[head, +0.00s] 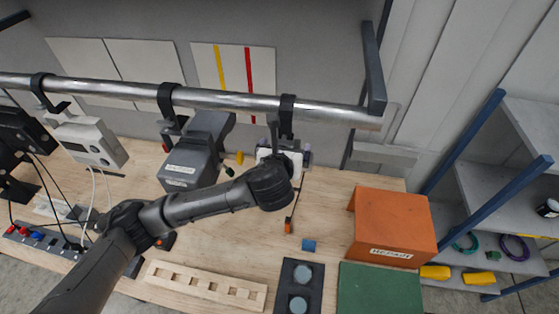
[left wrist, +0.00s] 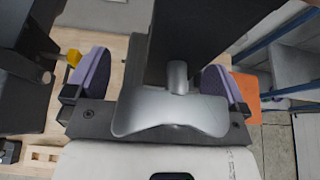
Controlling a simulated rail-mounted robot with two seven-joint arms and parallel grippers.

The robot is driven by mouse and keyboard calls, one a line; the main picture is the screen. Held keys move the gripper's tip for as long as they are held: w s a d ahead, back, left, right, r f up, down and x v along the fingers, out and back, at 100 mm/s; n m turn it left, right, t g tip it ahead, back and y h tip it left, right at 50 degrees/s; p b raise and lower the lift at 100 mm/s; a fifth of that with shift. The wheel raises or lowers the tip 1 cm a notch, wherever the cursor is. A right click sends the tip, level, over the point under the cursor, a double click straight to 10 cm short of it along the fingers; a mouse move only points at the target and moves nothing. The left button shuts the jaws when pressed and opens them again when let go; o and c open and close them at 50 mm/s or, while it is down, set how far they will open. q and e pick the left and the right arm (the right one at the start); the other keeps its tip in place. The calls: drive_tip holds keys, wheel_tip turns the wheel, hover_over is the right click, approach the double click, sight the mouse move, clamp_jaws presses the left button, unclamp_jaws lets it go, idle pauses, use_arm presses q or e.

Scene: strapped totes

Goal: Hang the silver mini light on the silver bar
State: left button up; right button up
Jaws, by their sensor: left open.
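The silver bar (head: 230,99) runs across the upper part of the head view. A black hook (head: 287,104) sits over it right of the middle, with a dark strip reaching down to my left gripper (head: 284,150). In the left wrist view a silver curved body (left wrist: 172,105), apparently the silver mini light, lies between the purple pads of my left gripper (left wrist: 155,85). The jaws are open, with a pad on either side of it. A broad dark piece (left wrist: 195,45) rises behind it. My wrist hides most of the light in the head view. My right gripper is not in view.
A grey device (head: 195,150) and a white device (head: 90,140) hang from the bar to the left. An orange box (head: 393,228) stands at the right of the wooden table. A slotted wooden strip (head: 205,286) lies in front. Blue-framed shelves (head: 500,170) stand at the far right.

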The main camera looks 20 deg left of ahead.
use_arm(q)
drive_tip(key=b+v, duration=0.3)
drive_tip(key=v, duration=1)
wheel_tip(320, 180, up, 8)
drive_tip(key=d+n+t+h, duration=0.2)
drive_tip(key=n+t+h, duration=0.15)
drive_tip(key=n, duration=1.55)
drive_tip(key=s+a+f+n+g, duration=0.2)
drive_tip(key=a+f+n, duration=0.15)
drive_tip(key=f, duration=0.45)
drive_tip(key=s+a+f+n+g, duration=0.2)
drive_tip(key=s+f+n, duration=0.15)
drive_tip(key=f, duration=0.55)
drive_tip(key=s+a+f+n+g, duration=0.2)
drive_tip(key=f+n+g, duration=0.15)
drive_tip(key=f, duration=0.45)
drive_tip(key=s+f+n+g, duration=0.2)
drive_tip(key=s+f+g, duration=0.3)
drive_tip(key=s+f, duration=1.2)
drive_tip(key=shift+s+a+g+p, duration=0.3)
drive_tip(key=shift+s+a, duration=0.2)
drive_tip(key=shift+s, duration=0.6)
